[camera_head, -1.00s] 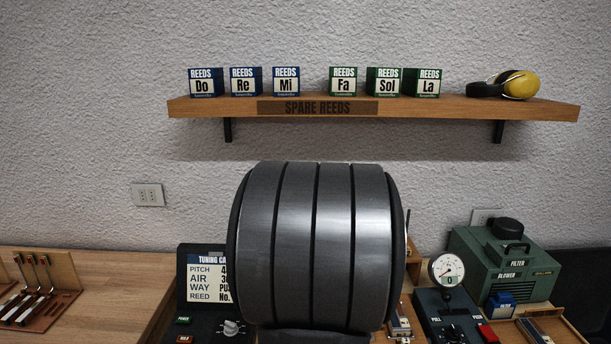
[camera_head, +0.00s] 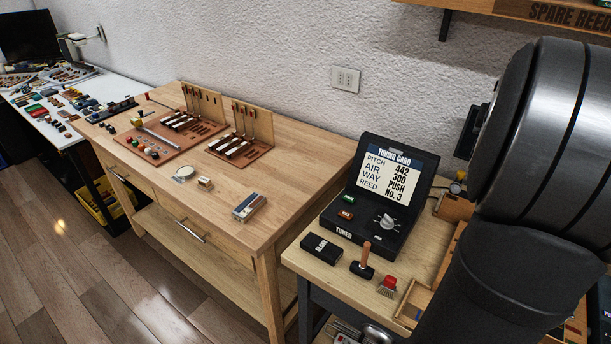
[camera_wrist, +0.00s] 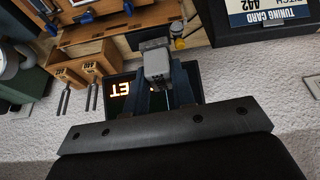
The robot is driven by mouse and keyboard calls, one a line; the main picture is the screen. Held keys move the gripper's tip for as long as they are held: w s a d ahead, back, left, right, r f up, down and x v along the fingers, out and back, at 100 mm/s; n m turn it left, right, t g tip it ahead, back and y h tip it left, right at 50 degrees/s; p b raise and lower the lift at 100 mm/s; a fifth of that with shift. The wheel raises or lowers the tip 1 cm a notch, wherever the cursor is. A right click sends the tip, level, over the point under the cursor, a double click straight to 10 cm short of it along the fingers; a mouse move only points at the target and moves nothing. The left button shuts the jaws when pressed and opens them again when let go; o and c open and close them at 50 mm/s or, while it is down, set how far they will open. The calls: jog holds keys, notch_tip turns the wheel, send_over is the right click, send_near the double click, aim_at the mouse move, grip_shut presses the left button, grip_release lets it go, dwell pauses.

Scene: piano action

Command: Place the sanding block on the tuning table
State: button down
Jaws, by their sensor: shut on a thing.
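In the wrist view my gripper (camera_wrist: 158,76) is shut on a small grey block (camera_wrist: 155,58), which I take to be the sanding block. The block is held between the dark fingers, and its lower part is hidden by them. The tuning table (camera_head: 318,268), with a light wooden top, stands right of centre in the head view. The tuner (camera_head: 375,222) with its tuning card stands on it. In the head view my arm covers the right side, and neither the gripper nor the held block shows there.
On the tuning table's front lie a black block (camera_head: 321,248), a wooden-handled tool (camera_head: 365,262) and a red-topped brush (camera_head: 388,287). A wooden bench (camera_head: 225,225) with reed trays stands to the left. In the wrist view, tuning forks (camera_wrist: 64,98) hang beside a lit display (camera_wrist: 120,88).

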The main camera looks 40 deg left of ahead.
jog(key=w+a+n+g+y, duration=0.1)
jog(key=w+a+n, duration=0.25)
jog(key=a, duration=0.65)
jog(key=w+a+n+y, duration=0.2)
jog(key=a+n, duration=0.2)
jog(key=a, duration=0.6)
jog(key=s+a+n+g+y, duration=0.1)
jog(key=s+a+n+g, duration=0.25)
jog(key=a+n, duration=1.15)
jog(key=a+f+m, duration=0.3)
jog(key=f, duration=0.5)
jog(key=a+f+m, duration=0.2)
jog(key=f+m, duration=0.1)
jog(key=f, duration=0.4)
jog(key=shift+a+f, duration=0.35)
jog(key=shift+a, duration=0.05)
jog(key=shift+t, duration=0.25)
